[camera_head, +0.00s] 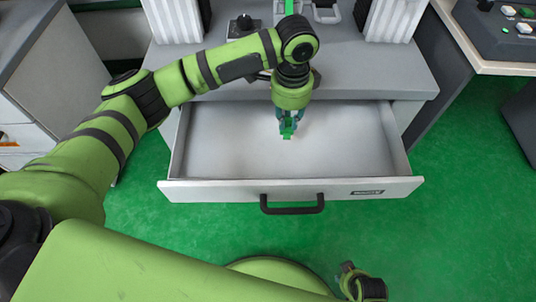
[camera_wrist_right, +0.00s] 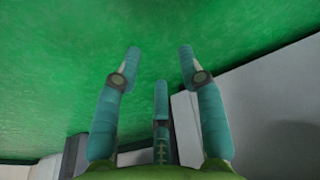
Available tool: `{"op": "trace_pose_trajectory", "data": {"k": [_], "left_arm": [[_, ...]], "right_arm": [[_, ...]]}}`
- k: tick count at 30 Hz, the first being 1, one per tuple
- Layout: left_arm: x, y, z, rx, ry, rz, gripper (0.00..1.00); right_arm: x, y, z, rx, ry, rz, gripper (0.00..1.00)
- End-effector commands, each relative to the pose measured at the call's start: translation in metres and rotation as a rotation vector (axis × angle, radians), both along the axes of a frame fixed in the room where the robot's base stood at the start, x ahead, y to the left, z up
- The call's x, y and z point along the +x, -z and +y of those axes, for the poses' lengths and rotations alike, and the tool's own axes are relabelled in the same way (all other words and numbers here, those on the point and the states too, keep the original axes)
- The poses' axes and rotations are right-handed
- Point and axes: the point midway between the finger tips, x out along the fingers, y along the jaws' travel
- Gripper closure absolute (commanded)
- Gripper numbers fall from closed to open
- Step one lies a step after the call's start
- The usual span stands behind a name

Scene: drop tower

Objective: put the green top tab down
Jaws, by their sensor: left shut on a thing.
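My left gripper (camera_head: 288,128) is over the open drawer (camera_head: 340,150), near its middle. It points down and is shut on the green top tab (camera_head: 287,135), a small bright green piece at its fingertips. Most of the tab is hidden by the fingers, and I cannot tell if it touches the drawer floor. My right gripper (camera_head: 347,268) is low at the front right, away from the drawer. In the right wrist view its fingers (camera_wrist_right: 158,75) are spread apart with nothing between them.
The drawer is otherwise empty and has a dark handle (camera_head: 292,205) on its front. The grey worktop (camera_head: 380,70) behind holds a small device with a black knob (camera_head: 244,25) and white ribbed blocks (camera_head: 395,18). A desk with a button panel (camera_head: 510,30) stands at right.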

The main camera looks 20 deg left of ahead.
Motion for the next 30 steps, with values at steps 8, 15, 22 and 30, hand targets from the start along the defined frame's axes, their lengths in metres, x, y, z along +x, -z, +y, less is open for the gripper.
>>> {"op": "trace_pose_trajectory", "data": {"k": [8, 15, 22, 30], "left_arm": [[-0.046, 0.038, 0.044, 0.001, -0.002, 0.002, 1.0], [-0.059, 0.052, 0.057, 0.001, -0.002, 0.001, 1.0], [-0.06, 0.084, 0.057, 0.002, -0.003, 0.004, 1.0], [-0.059, 0.089, 0.057, 0.0, -0.001, 0.0, 1.0]], "right_arm": [[-0.004, -0.004, 0.001, -0.001, 0.005, 0.027, 0.6], [-0.002, -0.01, 0.002, -0.001, 0.006, 0.029, 0.6], [0.011, -0.029, 0.003, 0.001, 0.009, 0.011, 0.6], [0.014, -0.037, 0.003, 0.001, 0.01, 0.01, 0.6]]}}
